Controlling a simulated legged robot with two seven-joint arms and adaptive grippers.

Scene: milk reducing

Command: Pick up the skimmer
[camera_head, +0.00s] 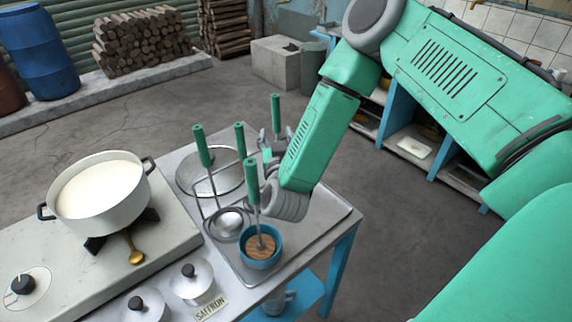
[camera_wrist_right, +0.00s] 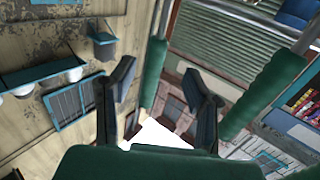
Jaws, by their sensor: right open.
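Several upright utensils with green handles stand at the right end of the table; which handle belongs to the skimmer I cannot tell for sure. The handles include a left one (camera_head: 202,146), a middle one (camera_head: 240,139), a back one (camera_head: 276,113) and a front one (camera_head: 252,183).
A white pot of milk (camera_head: 102,208) stands on the stove at left. Lidded jars (camera_head: 192,285) and a saffron label are at the front. The tray's right rim (camera_head: 335,232) is clear.

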